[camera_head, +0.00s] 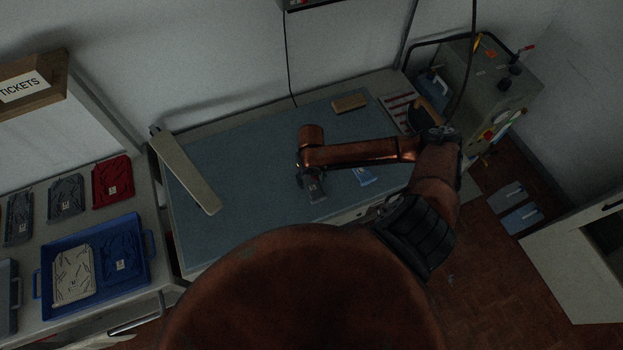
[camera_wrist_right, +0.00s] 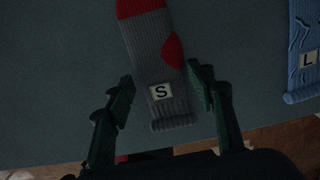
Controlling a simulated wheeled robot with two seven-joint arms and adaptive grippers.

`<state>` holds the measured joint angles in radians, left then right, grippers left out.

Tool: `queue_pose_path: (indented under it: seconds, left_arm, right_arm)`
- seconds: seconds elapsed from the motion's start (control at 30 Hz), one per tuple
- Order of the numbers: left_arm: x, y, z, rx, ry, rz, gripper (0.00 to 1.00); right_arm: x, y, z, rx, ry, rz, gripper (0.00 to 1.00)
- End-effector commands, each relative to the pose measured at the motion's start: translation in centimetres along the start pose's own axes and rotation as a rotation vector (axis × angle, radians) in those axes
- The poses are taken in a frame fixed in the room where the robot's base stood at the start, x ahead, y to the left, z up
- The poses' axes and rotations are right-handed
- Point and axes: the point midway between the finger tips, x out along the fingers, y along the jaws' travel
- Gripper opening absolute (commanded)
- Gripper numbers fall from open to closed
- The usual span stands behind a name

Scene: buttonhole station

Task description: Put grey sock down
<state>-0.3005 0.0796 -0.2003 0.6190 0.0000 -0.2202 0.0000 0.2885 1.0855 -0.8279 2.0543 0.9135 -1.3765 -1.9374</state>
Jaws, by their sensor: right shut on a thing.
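The grey sock (camera_wrist_right: 158,62) has a red heel and toe and an "S" label. In the right wrist view it lies between the two fingers of my right gripper (camera_wrist_right: 161,78), which is shut on it. In the head view the grey sock (camera_head: 317,190) shows just below my right gripper (camera_head: 306,180), over the blue-grey mat (camera_head: 240,150). Whether the sock touches the mat I cannot tell. My fingers are mostly hidden in the head view. My left gripper is not in view.
A light blue sock (camera_wrist_right: 306,50) labelled "L" lies to the right; it also shows in the head view (camera_head: 364,176). A pale board (camera_head: 185,170) lies at the mat's left, a tan block (camera_head: 349,103) at the back. A blue tray (camera_head: 135,222) holds folded garments. The mat's middle is clear.

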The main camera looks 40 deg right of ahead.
Motion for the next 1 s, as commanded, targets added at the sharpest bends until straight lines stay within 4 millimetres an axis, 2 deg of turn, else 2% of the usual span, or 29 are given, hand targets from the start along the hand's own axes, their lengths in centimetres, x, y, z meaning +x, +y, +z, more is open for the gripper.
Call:
queue_pose_path:
  seconds: [0.03,0.07,0.3,0.57,0.67,0.77,1.0]
  left_arm:
    - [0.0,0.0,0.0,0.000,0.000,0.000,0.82]
    - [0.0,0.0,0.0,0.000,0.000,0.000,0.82]
    - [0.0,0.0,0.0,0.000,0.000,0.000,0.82]
    - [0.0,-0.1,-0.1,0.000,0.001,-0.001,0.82]
    - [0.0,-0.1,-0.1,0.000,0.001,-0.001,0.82]
    - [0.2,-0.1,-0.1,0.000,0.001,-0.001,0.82]
    - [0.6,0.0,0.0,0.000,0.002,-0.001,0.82]
  right_arm:
    - [0.2,0.0,0.0,0.000,0.000,0.000,0.30]
    - [0.1,0.0,0.0,0.000,0.000,0.000,0.52]
    - [0.1,0.0,0.0,0.000,0.000,0.000,0.67]
    - [0.0,0.0,0.0,0.000,0.000,0.000,0.67]
    - [-0.6,0.0,0.1,0.000,-0.001,0.000,0.67]
    - [-1.9,-0.1,0.1,-0.002,-0.003,-0.001,0.67]
    - [-7.0,0.0,0.2,-0.001,-0.005,-0.001,0.67]
